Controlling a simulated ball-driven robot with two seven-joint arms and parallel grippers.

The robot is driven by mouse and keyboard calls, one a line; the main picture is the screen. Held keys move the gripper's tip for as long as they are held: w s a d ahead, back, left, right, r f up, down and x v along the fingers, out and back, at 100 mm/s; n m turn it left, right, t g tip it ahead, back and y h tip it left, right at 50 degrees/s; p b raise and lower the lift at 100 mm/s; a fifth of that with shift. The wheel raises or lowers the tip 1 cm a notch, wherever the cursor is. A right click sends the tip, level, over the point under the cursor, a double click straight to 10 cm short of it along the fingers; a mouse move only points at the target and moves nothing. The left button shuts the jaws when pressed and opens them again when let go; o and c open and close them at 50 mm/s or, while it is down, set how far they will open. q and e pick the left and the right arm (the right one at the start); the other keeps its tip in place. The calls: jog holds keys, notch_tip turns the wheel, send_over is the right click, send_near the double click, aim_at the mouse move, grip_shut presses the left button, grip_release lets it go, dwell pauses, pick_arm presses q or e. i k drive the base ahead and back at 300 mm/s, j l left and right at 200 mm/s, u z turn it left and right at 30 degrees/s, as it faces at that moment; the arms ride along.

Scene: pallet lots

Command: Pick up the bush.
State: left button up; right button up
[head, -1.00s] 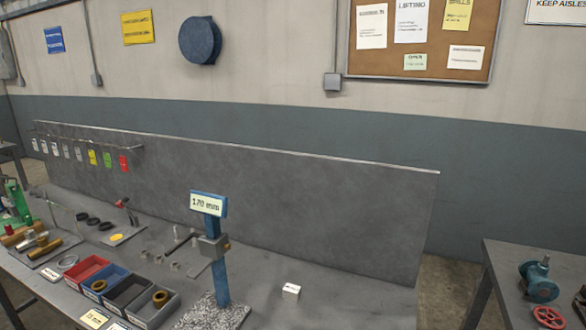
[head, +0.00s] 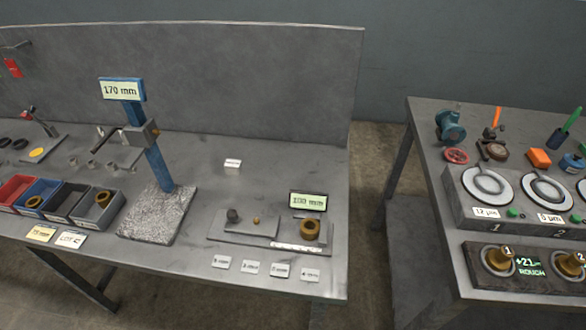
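A brass-coloured ring-shaped bush (head: 309,230) stands on a grey plate below a small sign reading about 100 mm, on the right part of the workbench. Similar brown rings sit in the bins at the left: one in the blue bin (head: 34,202) and one in the grey bin (head: 102,199). I cannot tell from the picture which of these the task means. Neither of my grippers shows in the head view.
A blue stand (head: 158,168) with a 170 mm sign rises from a speckled base. Several small labels (head: 251,267) lie along the front edge. A second bench (head: 420,112) stands at the right across a floor gap, with dials and a valve (head: 449,124).

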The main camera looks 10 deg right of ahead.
aim_at(310, 222)
jog(key=k+j+u, duration=0.1)
jog(key=j, duration=0.55)
jog(key=k+j+u, duration=0.1)
jog(key=j, duration=0.55)
jog(key=k+j+u, duration=0.15)
jog(key=j, duration=0.55)
